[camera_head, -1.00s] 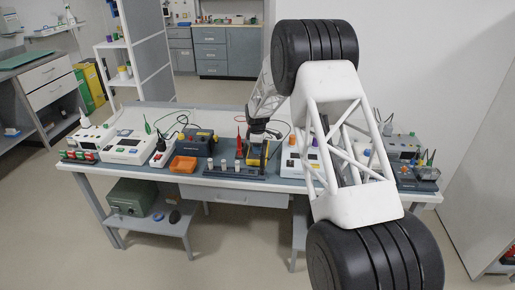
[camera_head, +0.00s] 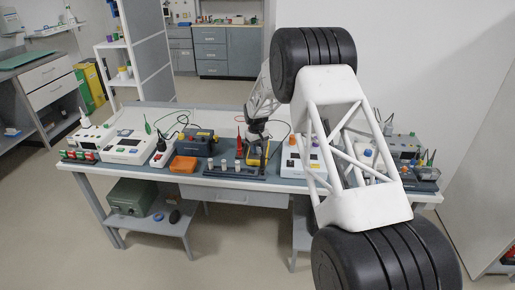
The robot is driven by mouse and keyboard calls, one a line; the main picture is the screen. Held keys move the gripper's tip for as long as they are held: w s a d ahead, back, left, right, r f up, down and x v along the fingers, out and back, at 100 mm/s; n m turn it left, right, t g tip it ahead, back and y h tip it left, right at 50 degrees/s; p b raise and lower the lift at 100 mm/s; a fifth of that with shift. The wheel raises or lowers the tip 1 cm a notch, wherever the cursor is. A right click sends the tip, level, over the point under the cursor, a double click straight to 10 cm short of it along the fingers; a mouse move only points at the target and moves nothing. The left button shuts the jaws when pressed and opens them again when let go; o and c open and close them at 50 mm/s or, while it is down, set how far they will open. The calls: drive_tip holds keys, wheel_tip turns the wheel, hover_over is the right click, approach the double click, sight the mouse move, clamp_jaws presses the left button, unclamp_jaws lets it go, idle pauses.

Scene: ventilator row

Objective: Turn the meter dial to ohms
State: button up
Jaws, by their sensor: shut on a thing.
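The meter is a small yellow-edged dark unit (camera_head: 256,159) on the bench, right of centre among the instruments. My gripper (camera_head: 257,146) is directly above it, pointing down, with its fingertips at the top of the meter. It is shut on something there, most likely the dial. The dial itself is hidden by my gripper, so its setting cannot be read. A red probe (camera_head: 239,146) stands upright just left of the meter.
A rack (camera_head: 235,170) with several white-capped posts lies in front of the meter. An orange tray (camera_head: 184,165) and a dark unit (camera_head: 196,142) stand left. A white unit (camera_head: 301,163) with coloured knobs stands right.

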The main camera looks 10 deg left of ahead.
drive_tip(key=m, duration=0.6)
drive_tip(key=shift+m, duration=0.4)
drive_tip(key=o, duration=0.9)
drive_tip(key=shift+o, duration=0.2)
drive_tip(key=shift+r, duration=0.1)
drive_tip(key=shift+a+r, duration=0.2)
drive_tip(key=shift+r, duration=3.65)
